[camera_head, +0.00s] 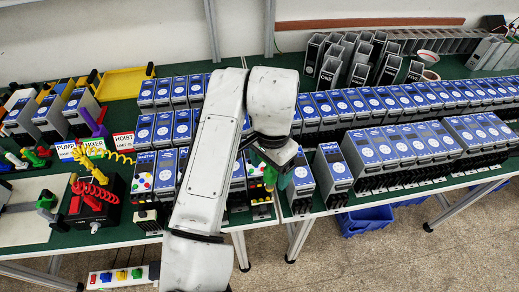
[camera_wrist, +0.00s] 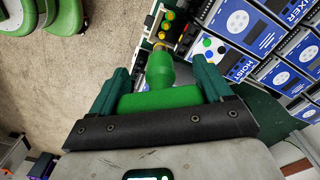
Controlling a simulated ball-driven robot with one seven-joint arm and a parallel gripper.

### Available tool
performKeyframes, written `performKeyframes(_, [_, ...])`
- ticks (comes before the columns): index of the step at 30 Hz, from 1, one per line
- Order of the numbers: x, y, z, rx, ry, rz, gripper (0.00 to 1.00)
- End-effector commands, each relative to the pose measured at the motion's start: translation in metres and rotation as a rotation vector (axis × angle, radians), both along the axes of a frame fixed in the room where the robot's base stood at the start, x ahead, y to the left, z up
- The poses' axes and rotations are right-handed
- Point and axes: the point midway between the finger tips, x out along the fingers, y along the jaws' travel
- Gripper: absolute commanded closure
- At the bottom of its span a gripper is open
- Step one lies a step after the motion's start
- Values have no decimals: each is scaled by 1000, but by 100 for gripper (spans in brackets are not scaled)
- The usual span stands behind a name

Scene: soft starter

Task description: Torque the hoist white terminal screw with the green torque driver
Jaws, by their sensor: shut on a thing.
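My gripper (camera_wrist: 162,80) is shut on the green torque driver (camera_wrist: 158,98), its two dark green fingers on either side of the handle. The driver's narrower end points at the lower end of the blue-faced hoist starter (camera_wrist: 238,66). In the head view my gripper (camera_head: 277,168) hangs over the bench's front edge, partly hidden by my arm.
A mixer starter (camera_wrist: 290,8) stands beside the hoist one. Rows of blue-faced starters (camera_head: 400,145) fill the bench to the right. A black box with a red coiled cord (camera_head: 95,195) and a yellow tray (camera_head: 122,82) are at left. A blue bin (camera_head: 365,220) is on the floor.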

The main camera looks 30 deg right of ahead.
Motion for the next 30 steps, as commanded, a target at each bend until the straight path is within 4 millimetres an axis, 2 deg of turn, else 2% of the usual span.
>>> performKeyframes(15, [0,0,1,-2,0,-2,50])
performKeyframes(23, [0,1,-15,0,0,-2,50])
performKeyframes(30, [0,0,-37,-1,1,-2,50])
